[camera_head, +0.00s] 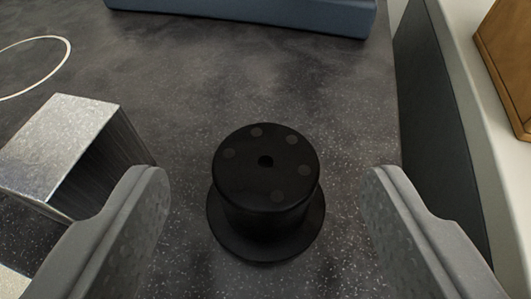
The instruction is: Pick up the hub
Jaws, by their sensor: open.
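The hub (265,190) is a black round piece with a wide flange at its base, a small centre hole and several grey dots on its top. It stands upright on the dark speckled floor. My gripper (264,195) is open, with one grey finger to the left of the hub and one to the right. There is a clear gap between the hub and each finger in the picture. Nothing is held. The lower ends of the fingers run out of the frame.
A silver metal block (62,140) stands close to the left finger. A blue bar (250,12) lies across the back. A dark panel with a white edge (480,130) runs along the right, with a brown wooden object (508,60) beyond. A pale ring line (66,48) marks the floor at far left.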

